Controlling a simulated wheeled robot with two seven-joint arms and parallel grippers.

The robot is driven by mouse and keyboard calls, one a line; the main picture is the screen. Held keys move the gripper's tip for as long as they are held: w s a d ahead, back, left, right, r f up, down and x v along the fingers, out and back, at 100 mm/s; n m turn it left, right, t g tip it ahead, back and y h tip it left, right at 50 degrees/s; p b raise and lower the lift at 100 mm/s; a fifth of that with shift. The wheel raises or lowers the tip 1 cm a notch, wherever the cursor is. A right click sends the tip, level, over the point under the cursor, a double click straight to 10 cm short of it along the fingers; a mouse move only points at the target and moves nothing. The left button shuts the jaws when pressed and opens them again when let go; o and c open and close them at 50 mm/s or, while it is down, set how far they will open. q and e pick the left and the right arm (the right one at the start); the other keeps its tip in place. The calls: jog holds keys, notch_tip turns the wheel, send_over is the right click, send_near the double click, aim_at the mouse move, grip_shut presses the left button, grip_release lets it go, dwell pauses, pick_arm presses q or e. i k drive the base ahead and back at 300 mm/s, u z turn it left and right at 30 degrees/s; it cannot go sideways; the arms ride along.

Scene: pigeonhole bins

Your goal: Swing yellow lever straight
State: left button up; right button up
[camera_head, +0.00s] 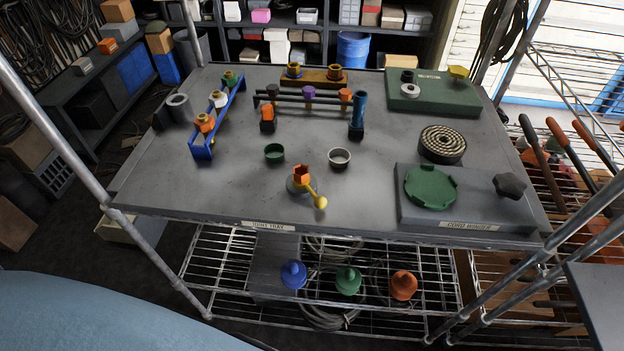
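The yellow lever (319,200) is on a small fitting with an orange hexagonal top (302,173) and a round grey base (297,187), near the middle front of the grey table (220,175). The lever slants from the fitting towards the front and a little right, its rounded end close to the table's front edge. A second yellow part (458,72), like a knob or small handle, is on a green box (440,98) at the back right; its exact shape is too small to tell. Neither of my grippers is in view.
A green cup (274,153) and a metal ring-like cup (340,158) stand just behind the lever. A grey box with a green round lid (431,187) is to its right. A blue rack (217,120) stands at the left. The table's left front is clear.

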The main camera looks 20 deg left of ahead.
aim_at(302, 178)
jog(key=u, duration=1.3)
jog(key=k, duration=1.15)
jog(key=z, duration=1.25)
jog(key=i, duration=0.5)
jog(key=u, duration=0.05)
